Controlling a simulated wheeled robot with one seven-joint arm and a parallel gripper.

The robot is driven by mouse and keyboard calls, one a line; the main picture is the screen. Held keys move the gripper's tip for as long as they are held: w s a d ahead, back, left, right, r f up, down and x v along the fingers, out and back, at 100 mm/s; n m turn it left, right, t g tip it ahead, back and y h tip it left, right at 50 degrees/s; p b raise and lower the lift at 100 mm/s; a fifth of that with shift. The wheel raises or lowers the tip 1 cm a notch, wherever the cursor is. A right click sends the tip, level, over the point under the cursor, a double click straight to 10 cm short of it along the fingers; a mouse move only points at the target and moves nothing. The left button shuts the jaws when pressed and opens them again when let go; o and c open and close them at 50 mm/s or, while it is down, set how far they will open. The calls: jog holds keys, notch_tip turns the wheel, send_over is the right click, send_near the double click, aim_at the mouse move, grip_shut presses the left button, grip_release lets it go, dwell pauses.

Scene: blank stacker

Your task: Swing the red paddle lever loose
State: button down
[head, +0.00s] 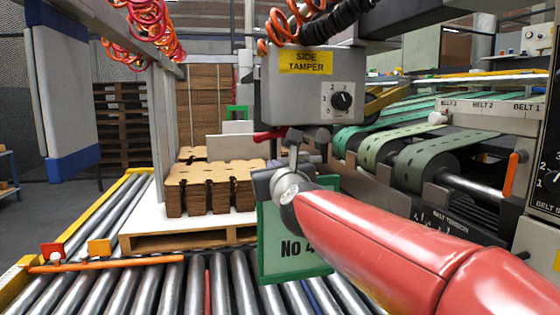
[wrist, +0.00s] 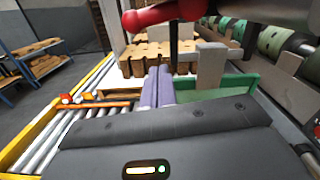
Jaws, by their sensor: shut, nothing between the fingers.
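The red paddle lever (head: 270,134) sticks out to the left under the grey side tamper box (head: 285,85). It lies roughly level. In the wrist view the red lever (wrist: 160,13) crosses the top edge, with a dark upright rod below it. My gripper (wrist: 157,68) is shut and empty; its two pale fingers lie side by side, below the lever in the picture. I see a gap between them and the lever. In the head view my red arm and wrist stand just below the lever and hide the fingers.
Stacked brown cardboard blanks (head: 210,190) sit on a pallet (head: 190,241) at left. A green No 4 sign (head: 272,260) hangs behind my wrist. Metal rollers (head: 200,285) run across the front. Green belts (head: 425,150) and machinery fill the right. A padded blue-and-white panel (head: 65,95) stands at far left.

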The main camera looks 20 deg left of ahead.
jog(key=v, duration=0.9)
jog(key=s+d+f+n+g+h, duration=0.2)
jog(key=s+d+f+n+h, duration=0.1)
jog(key=d+f+n, duration=0.45)
jog(key=s+d+f+n+g+h, duration=0.2)
jog(key=s+d+f+n, duration=0.1)
jog(key=d+f+n, duration=0.4)
jog(key=s+d+f+n+g+h, duration=0.5)
jog(key=s+d+f+n+g, duration=0.1)
jog(key=s+d+f+n, duration=0.9)
notch_tip(320, 180, up, 15)
jog(key=d+m+p, duration=0.1)
jog(key=p, duration=1.2)
jog(key=shift+w+d+f+p, duration=0.2)
jog(key=shift+w+f+p, duration=0.1)
jog(key=shift+w, duration=0.1)
